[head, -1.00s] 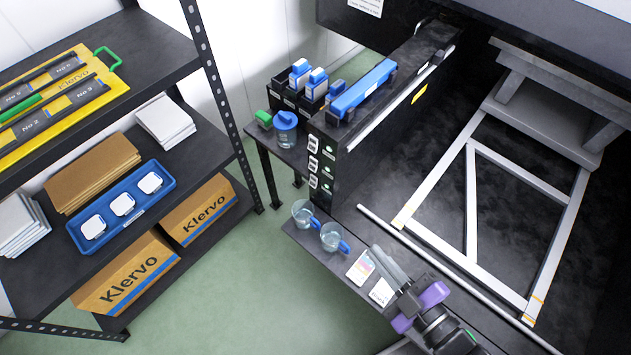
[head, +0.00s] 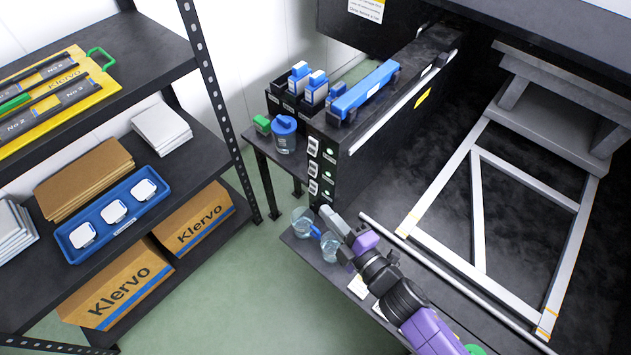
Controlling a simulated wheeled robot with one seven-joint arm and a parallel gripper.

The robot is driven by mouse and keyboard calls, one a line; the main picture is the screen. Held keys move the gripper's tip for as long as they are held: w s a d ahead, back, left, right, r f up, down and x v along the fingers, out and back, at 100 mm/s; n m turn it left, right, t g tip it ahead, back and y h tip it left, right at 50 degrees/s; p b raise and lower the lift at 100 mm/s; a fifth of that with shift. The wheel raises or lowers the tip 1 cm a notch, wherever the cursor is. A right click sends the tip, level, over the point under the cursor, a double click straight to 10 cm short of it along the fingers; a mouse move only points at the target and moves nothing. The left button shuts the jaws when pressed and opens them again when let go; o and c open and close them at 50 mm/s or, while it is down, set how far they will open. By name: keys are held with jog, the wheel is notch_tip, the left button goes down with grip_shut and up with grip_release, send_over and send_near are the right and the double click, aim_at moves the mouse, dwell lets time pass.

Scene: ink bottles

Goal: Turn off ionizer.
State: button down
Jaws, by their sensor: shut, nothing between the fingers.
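A black end panel (head: 322,170) of the large machine faces left. It carries several small white labelled plates in a column, with small greenish-white round spots beside them. The lettering is too small to read, so I cannot tell which one is the ionizer's. My gripper (head: 327,214) is shut and empty. Its pale tip is in front of and just below the panel's lower end, near the lowest plate in the picture. I cannot tell whether it touches the panel. My purple and black arm comes in from the lower right.
Two clear cups with blue handles, one of them a cup (head: 303,222) left of my gripper, stand on the dark ledge (head: 300,247). My arm partly covers white cards there. A blue-lidded jar (head: 284,135) stands behind the panel. A shelf rack (head: 190,160) is at left, with open floor between.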

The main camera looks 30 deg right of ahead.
aim_at(313, 169)
jog(key=w+d+f+p, duration=0.2)
jog(key=w+p, duration=0.1)
jog(key=w, duration=0.8)
jog(key=shift+w, duration=0.15)
jog(key=shift+f, duration=0.1)
